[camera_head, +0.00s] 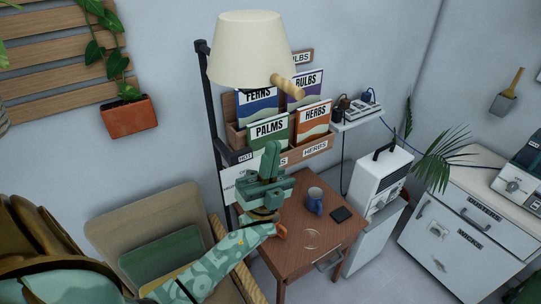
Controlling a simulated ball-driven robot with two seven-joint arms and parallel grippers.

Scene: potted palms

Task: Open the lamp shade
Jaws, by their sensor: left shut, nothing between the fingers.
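The cream lamp shade (250,52) hangs at the top of a black stand (212,120), in front of the wall. A wooden handle (288,87) sticks out at its lower right. My left gripper (271,150), green, points upward below the shade, in front of the seed packet rack. Its fingers are shut and empty, and a clear gap separates them from the shade and handle. My right gripper is not in view.
A rack (307,150) of seed packets stands behind my gripper. A chair (130,215) is at left. A white heater-like box (381,178) and cabinet (455,235) are at right.

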